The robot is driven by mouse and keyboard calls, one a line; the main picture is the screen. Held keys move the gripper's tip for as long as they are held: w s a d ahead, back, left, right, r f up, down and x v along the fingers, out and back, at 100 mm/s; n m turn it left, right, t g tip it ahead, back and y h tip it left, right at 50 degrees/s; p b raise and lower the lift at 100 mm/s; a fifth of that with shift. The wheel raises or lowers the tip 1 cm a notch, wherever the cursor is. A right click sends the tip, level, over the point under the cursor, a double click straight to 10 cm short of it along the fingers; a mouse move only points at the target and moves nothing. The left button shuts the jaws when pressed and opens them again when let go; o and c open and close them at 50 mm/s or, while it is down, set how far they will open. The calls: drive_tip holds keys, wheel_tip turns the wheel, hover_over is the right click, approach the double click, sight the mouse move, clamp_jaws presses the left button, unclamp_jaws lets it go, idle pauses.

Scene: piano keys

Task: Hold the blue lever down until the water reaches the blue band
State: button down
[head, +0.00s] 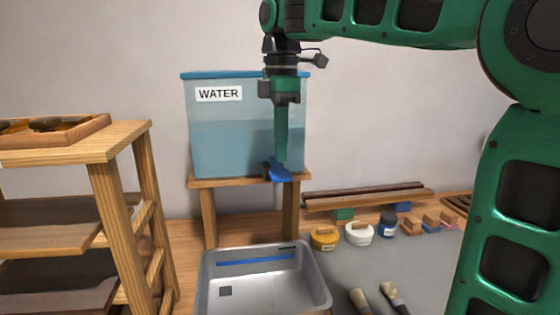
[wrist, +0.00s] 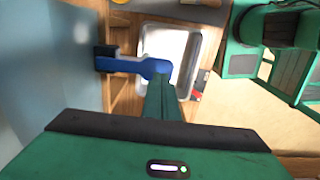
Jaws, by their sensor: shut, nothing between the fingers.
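The blue lever (head: 279,173) sits at the front foot of the water tank (head: 225,150), on a dark tap. In the wrist view the lever (wrist: 135,65) runs from the dark tap to a rounded free end. My gripper (head: 281,160) is shut and empty, pointing straight down with its tips at the lever. In the wrist view my gripper (wrist: 160,88) overlaps the lever's rounded end; I cannot tell whether it presses it. The grey tray (head: 208,285) stands below, with the blue band (head: 257,261) on its inner far wall. I cannot make out a water level in the tray.
The tank stands on a small wooden stand (head: 208,215). A wooden shelf rack (head: 120,215) is close on the left. Yellow, white and blue jars (head: 358,233), brushes (head: 393,297) and wooden strips (head: 370,197) lie to the right.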

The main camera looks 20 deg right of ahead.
sight(282, 176)
drive_tip(key=shift+f, duration=1.5)
drive_tip(key=shift+s+a+f, duration=0.1)
drive_tip(key=shift+s+f, duration=0.15)
drive_tip(key=shift+f, duration=0.45)
drive_tip(key=shift+s+f, duration=0.2)
drive_tip(key=shift+f, duration=0.6)
idle(5.0)
